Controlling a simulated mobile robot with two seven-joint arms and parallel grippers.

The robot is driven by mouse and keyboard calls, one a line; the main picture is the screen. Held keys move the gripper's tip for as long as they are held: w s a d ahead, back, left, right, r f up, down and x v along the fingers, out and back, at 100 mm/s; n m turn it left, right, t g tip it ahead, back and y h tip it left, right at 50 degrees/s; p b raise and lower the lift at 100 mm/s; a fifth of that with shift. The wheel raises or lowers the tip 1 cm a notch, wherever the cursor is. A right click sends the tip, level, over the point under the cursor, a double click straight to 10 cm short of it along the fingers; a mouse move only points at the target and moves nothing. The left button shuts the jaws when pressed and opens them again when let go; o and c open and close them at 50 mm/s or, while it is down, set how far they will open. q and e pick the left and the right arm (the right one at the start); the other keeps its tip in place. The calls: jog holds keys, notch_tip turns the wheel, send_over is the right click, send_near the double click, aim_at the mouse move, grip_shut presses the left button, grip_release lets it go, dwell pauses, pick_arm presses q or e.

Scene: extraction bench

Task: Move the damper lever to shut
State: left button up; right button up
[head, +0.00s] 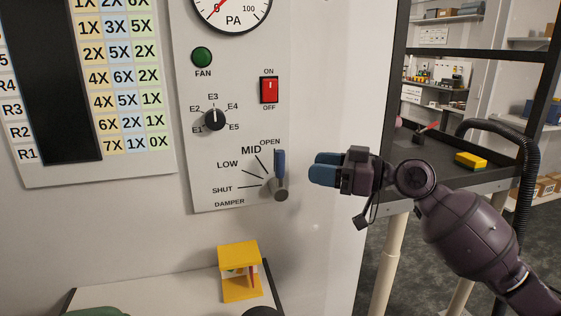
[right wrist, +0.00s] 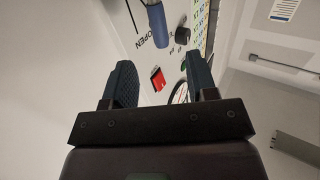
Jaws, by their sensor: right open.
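The damper lever (head: 280,165) has a blue handle on a grey pivot at the lower right of the control panel. It points straight up, at the OPEN mark; the SHUT mark (head: 222,189) is to the left of the pivot. In the right wrist view, the blue handle (right wrist: 157,22) shows beyond the fingertips, toward the top. My right gripper (head: 318,168) is just right of the lever, apart from it, with blue fingers pointing left. Its fingers stand apart and empty in the right wrist view (right wrist: 160,78). My left gripper is not in view.
Above the lever are a selector knob (head: 215,119), a red switch (head: 269,90), a green fan button (head: 202,57) and a gauge (head: 231,10). A yellow stand (head: 240,272) is below the panel. A dark cart (head: 478,180) and a black hose (head: 528,170) are at right.

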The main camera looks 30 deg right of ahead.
aim_at(279, 162)
jog(key=p+x, duration=0.1)
jog(key=x, duration=0.8)
jog(key=shift+c, duration=0.3)
grip_shut()
